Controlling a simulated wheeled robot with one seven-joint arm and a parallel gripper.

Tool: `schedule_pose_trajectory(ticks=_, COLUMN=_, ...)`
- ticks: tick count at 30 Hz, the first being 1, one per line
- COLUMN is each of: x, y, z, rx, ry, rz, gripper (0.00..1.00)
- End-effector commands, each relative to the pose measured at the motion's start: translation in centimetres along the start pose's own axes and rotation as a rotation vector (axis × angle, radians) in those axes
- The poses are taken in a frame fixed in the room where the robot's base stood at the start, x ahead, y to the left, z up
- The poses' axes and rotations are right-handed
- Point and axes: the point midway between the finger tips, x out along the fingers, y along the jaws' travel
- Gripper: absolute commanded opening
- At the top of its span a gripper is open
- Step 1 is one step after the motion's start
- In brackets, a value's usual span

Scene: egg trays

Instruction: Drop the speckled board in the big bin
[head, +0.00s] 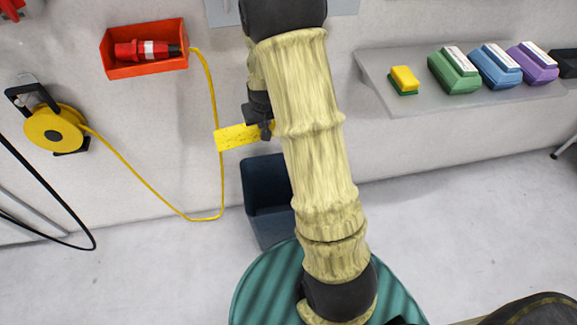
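The speckled board (236,137) is a yellow flat piece with small dark specks. It is up off the floor, in front of the white wall and left of my arm. My gripper (267,130) is dark and shut on the board's right end. A dark blue open bin (256,176) stands on the floor against the wall, below the board in the picture. My arm hides the bin's right side. The board appears above and slightly left of the bin's opening; its exact height and depth over the bin are hard to tell.
A yellow cable reel (52,130) and a red wall box (143,68) holding a red connector are on the left wall. A grey shelf (430,98) at right holds a sponge (405,79) and several colored containers.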

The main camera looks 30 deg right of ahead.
Motion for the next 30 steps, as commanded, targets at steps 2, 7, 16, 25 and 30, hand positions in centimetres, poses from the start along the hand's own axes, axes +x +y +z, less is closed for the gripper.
schedule_pose_trajectory(ticks=2, x=2.0, y=0.4, z=0.7, rx=0.008, ry=0.003, rz=0.004, gripper=0.00)
schedule_pose_trajectory(ticks=7, x=3.9, y=1.2, z=1.5, rx=0.023, ry=0.001, rz=0.009, gripper=0.00)
schedule_pose_trajectory(ticks=16, x=7.3, y=2.7, z=3.0, rx=0.054, ry=0.001, rz=0.016, gripper=0.00)
schedule_pose_trajectory(ticks=25, x=10.5, y=4.1, z=4.7, rx=0.082, ry=0.002, rz=0.021, gripper=0.00)
schedule_pose_trajectory(ticks=30, x=12.2, y=4.8, z=5.8, rx=0.099, ry=0.001, rz=0.021, gripper=0.00)
